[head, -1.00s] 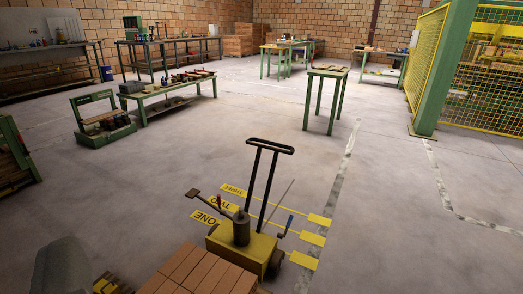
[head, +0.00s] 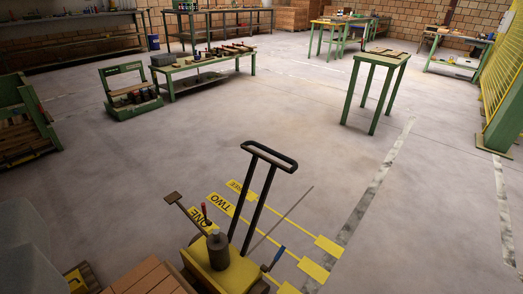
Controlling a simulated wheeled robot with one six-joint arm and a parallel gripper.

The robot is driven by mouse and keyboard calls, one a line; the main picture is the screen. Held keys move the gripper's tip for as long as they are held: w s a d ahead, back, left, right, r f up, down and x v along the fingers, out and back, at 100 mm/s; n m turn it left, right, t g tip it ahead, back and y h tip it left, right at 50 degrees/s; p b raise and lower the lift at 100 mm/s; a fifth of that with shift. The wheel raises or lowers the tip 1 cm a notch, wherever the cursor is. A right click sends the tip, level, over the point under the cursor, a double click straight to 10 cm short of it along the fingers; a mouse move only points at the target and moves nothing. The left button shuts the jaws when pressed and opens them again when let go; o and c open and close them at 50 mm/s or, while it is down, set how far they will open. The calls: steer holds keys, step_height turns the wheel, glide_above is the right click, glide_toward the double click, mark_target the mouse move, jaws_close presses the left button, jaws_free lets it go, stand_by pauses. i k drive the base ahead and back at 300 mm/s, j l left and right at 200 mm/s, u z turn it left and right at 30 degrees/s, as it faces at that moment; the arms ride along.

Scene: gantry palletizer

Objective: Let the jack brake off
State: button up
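The jack (head: 208,268) is a yellow-bodied truck at the bottom centre, with a tall black loop handle (head: 267,155) tilted up behind it. A dark grey cylinder (head: 217,249) stands on its body, and a pedal arm (head: 184,211) sticks out to the left. A lever with a red grip (head: 205,212) is beside the cylinder. A lever with a blue grip (head: 277,256) is on the right side. I cannot tell which lever is the brake or how it is set. My gripper is not in view.
Brown bricks (head: 150,279) sit in front of the jack at the bottom edge. Yellow floor marks reading ONE, TWO (head: 221,203) and a third lie behind it. A green table (head: 378,85) stands at the back right. The middle floor is clear.

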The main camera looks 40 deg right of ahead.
mark_target(276, 258)
steer(key=l+u, duration=0.2)
steer(key=l, duration=0.65)
steer(key=l+u, duration=0.2)
steer(key=l, duration=0.65)
steer(key=l+u, duration=0.2)
steer(key=l, duration=1.2)
steer(key=k+l+u, duration=0.1)
steer(key=l, duration=0.45)
steer(key=k+l, duration=0.15)
steer(key=l, duration=0.4)
steer(key=l+u, duration=0.1)
steer(key=l, duration=0.4)
steer(key=k, duration=0.05)
